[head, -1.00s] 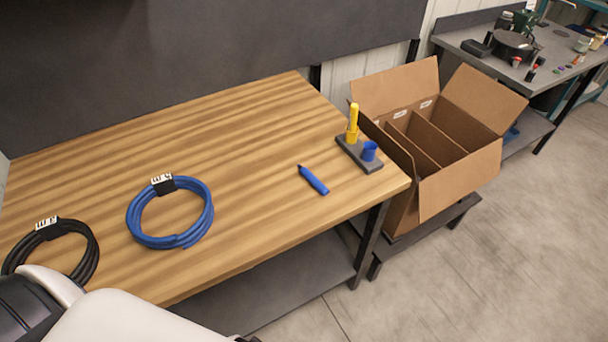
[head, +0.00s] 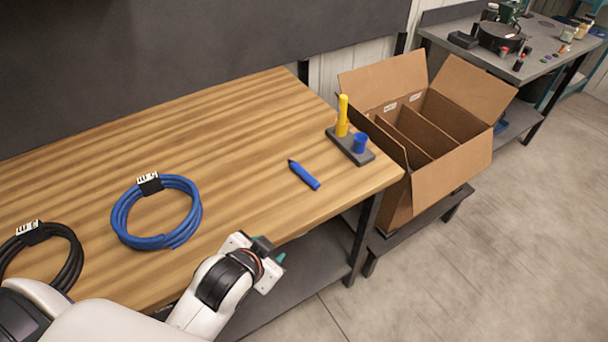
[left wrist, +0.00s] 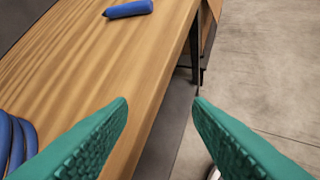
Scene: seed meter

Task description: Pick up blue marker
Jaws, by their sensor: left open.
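The blue marker (head: 304,174) lies flat on the wooden table, left of a dark holder. It also shows at the top of the left wrist view (left wrist: 128,9). My left gripper (head: 276,259) is at the table's front edge, below and left of the marker in the head view and apart from it. Its two green fingers (left wrist: 160,102) are spread with nothing between them. My right gripper is in neither view.
A blue cable coil (head: 120,221) and a black coil (head: 73,262) lie to the left. An open cardboard box (head: 452,171) stands right of the table.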

